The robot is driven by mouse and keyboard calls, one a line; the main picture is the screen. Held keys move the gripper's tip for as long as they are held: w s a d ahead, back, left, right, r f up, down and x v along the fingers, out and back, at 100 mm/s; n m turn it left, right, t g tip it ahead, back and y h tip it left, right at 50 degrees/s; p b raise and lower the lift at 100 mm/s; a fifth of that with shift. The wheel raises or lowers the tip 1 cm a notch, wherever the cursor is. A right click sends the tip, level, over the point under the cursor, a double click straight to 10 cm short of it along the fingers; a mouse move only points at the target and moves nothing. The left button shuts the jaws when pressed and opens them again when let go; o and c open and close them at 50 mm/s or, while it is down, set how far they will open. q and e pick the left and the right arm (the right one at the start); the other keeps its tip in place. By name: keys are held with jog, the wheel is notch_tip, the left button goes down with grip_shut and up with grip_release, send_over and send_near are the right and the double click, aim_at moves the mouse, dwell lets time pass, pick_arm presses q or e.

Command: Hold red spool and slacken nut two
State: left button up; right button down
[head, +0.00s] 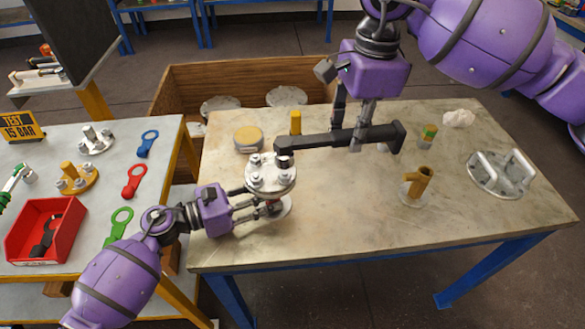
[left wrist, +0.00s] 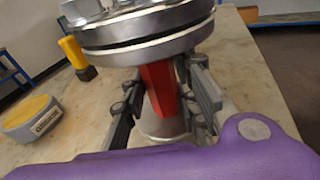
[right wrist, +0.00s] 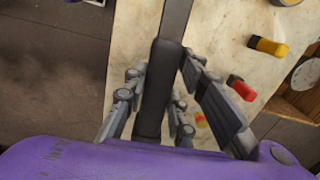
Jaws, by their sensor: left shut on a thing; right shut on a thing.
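The flanged vessel (head: 268,178) stands on the near left part of the workbench, with bolts and nuts around its round metal top flange. Its red spool (left wrist: 160,88) shows under the flange in the left wrist view. My left gripper (head: 268,205) is shut around this spool from the left. My right gripper (head: 354,140) is shut on the dark wrench (head: 320,142), which lies level above the bench. The wrench's left end is over a nut (head: 283,160) at the flange's upper right. I cannot tell which numbered nut this is or how fully it is seated.
A yellow post (head: 296,122) and a round yellow-topped tin (head: 248,138) stand behind the vessel. A brass fitting (head: 417,185), a small can (head: 427,135) and a handled flange plate (head: 500,172) are to the right. A red bin (head: 70,215) is on the left table.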

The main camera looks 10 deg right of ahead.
pick_arm(q)
jog(key=o, duration=1.1)
jog(key=v, duration=1.2)
